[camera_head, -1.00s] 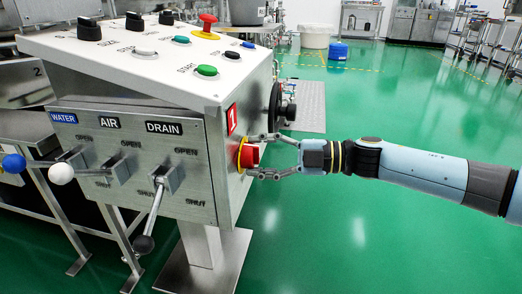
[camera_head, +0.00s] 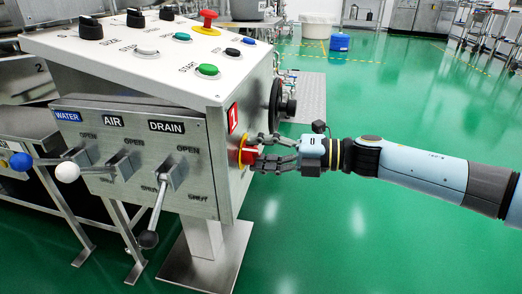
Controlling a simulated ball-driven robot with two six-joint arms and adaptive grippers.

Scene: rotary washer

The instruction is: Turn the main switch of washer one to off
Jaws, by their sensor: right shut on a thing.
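The washer one control box (camera_head: 222,170) stands on a steel post, with a red "1" label (camera_head: 233,117) on its right side. Below the label is the main switch, a red knob (camera_head: 248,156) on a yellow plate (camera_head: 240,165). My right gripper (camera_head: 256,154) comes in from the right and is shut on the red knob. Its fingers hide part of the knob, so I cannot read its exact angle. My left gripper is not in view.
The top panel carries black selector knobs (camera_head: 90,28), coloured buttons and a red mushroom button (camera_head: 208,20). Water, air and drain levers (camera_head: 159,205) stick out in front. A black round handle (camera_head: 280,102) sits just behind the switch. Green floor (camera_head: 400,240) on the right is clear.

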